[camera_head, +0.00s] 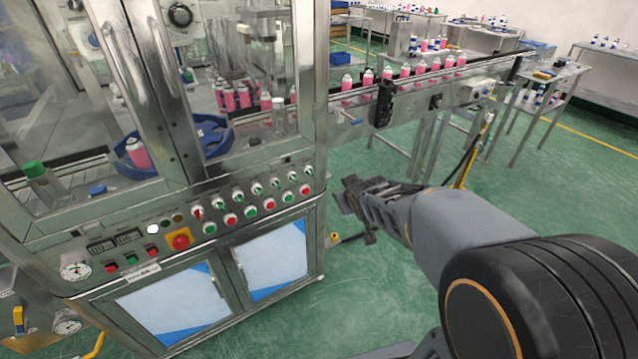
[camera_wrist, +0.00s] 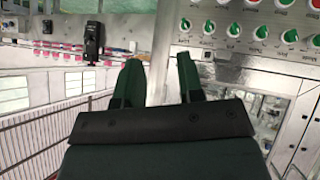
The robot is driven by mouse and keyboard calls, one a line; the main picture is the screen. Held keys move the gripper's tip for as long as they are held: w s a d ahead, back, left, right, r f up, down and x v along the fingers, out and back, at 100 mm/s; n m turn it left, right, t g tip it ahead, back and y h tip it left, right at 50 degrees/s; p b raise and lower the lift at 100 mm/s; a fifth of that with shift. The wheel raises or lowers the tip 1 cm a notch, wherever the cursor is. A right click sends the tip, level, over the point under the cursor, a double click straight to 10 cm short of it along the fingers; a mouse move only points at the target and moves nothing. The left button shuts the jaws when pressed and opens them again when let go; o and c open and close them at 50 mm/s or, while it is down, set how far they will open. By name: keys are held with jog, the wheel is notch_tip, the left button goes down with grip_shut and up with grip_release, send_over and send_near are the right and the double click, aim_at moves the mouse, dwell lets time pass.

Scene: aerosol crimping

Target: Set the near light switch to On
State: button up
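The control panel (camera_head: 190,222) is on the front of the steel crimping machine and carries two rows of red and green switches. A red switch (camera_head: 198,212) starts the upper row at the left, and a green switch (camera_head: 304,175) is near its right end. The labels are too small to read, so I cannot tell which is the near light switch. My gripper (camera_head: 350,198) is right of the panel, apart from it and touching nothing. In the wrist view my gripper (camera_wrist: 160,75) has two separated fingers with nothing between them, and green knobs (camera_wrist: 289,36) show at upper right.
A large red emergency button (camera_head: 180,240) and a gauge (camera_head: 76,271) sit at the panel's left. A conveyor (camera_head: 430,78) with several pink cans runs out at the right. Glass doors with steel handles stand above the panel.

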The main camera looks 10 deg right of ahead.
jog(key=w+f+n+t+y+b, duration=0.1)
jog(key=w+f+n+t+b, duration=0.15)
jog(key=w+f, duration=0.4)
jog(key=n+t+y+b, duration=0.4)
jog(key=t+y, duration=0.1)
jog(key=y, duration=0.1)
send_near(312, 174)
jog(key=p+x, duration=0.1)
jog(key=x, duration=0.8)
jog(key=shift+w+a, duration=0.15)
jog(key=shift+w, duration=0.15)
grip_shut()
